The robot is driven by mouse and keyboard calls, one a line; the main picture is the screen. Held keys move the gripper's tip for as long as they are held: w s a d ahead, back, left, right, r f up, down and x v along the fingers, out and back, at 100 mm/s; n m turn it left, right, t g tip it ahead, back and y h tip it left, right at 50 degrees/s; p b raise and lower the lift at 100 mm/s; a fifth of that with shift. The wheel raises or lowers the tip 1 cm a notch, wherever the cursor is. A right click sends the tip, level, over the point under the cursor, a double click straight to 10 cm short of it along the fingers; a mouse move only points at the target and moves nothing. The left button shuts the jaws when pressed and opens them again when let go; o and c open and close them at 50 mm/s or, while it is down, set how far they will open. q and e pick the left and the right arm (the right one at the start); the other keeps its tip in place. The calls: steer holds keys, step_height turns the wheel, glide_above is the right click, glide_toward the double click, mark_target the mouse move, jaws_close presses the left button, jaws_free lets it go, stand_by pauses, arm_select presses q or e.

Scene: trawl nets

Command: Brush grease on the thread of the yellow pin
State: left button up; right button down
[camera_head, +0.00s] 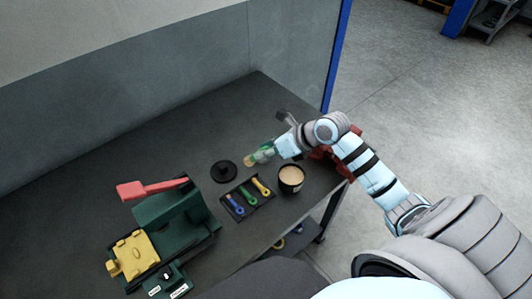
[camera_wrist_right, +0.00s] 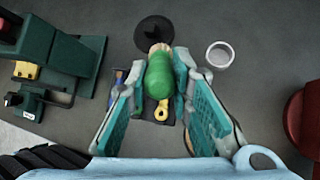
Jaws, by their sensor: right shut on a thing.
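My right gripper (camera_head: 268,151) is shut on a brush with a green handle (camera_wrist_right: 159,78) and tan bristles (camera_head: 248,160). It holds the brush above the table, between the black lid and the pot in the head view. The brush also shows between the fingers (camera_wrist_right: 162,62) in the right wrist view. The yellow pin (camera_head: 261,187) lies in a small black tray (camera_head: 238,211) beside a green pin (camera_head: 249,196) and a blue pin (camera_head: 235,204). In the right wrist view the brush partly hides the tray. A pot of tan grease (camera_head: 291,174) stands open right of the tray. My left gripper is not in view.
A round black lid (camera_head: 224,172) lies behind the tray. A dark green device with a red handle (camera_head: 152,190) and a yellow block (camera_head: 132,254) stands at the left. A red object (camera_wrist_right: 303,118) stands at the right, partly behind my arm. The table's back is clear.

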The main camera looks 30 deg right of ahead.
steer(key=shift+r, duration=1.5)
